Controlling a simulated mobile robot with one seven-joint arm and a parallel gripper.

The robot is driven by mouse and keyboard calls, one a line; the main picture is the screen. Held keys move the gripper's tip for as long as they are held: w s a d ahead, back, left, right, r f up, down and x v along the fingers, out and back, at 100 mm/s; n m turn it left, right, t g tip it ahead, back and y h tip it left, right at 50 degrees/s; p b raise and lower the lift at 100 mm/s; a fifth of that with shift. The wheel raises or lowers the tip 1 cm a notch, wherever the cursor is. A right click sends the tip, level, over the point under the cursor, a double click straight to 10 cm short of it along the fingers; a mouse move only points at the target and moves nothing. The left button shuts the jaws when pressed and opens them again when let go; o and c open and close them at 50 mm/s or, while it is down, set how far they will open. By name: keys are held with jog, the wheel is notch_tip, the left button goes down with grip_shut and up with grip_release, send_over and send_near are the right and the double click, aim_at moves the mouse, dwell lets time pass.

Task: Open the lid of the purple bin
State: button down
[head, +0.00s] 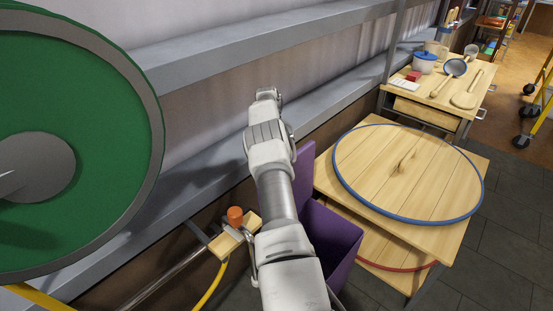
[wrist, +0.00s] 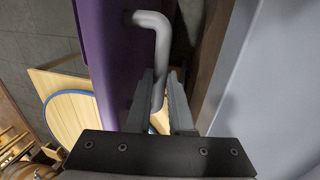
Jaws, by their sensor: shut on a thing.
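The purple bin (head: 340,240) stands at the centre of the head view, partly hidden behind my arm. Its dark inside shows from above. A purple panel, seemingly its lid (head: 304,168), stands steeply raised on the bin's wall side. In the wrist view, a purple surface (wrist: 108,50) fills the left of centre, with a grey bent handle (wrist: 158,40) beside it. My gripper (wrist: 162,88) has its two fingers shut on the handle. In the head view the fingers are not clear at the arm's far end.
A wooden table with a blue-rimmed round top (head: 410,175) stands right of the bin. Grey wall rails (head: 200,190) run close behind my arm. A green reel (head: 70,130) is at the left, with an orange knob (head: 235,215) on a wooden block near the bin.

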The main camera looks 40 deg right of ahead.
jog(key=shift+w+a+f, duration=0.1)
jog(key=shift+w+a, duration=0.2)
jog(key=shift+w, duration=0.35)
jog(key=c, duration=0.8)
grip_release()
jog(key=shift+w+f, duration=0.1)
jog(key=shift+s+d, duration=0.2)
jog(key=shift+s, duration=0.05)
jog(key=p+v, duration=0.5)
jog(key=v, duration=0.2)
jog(key=shift+r, duration=0.4)
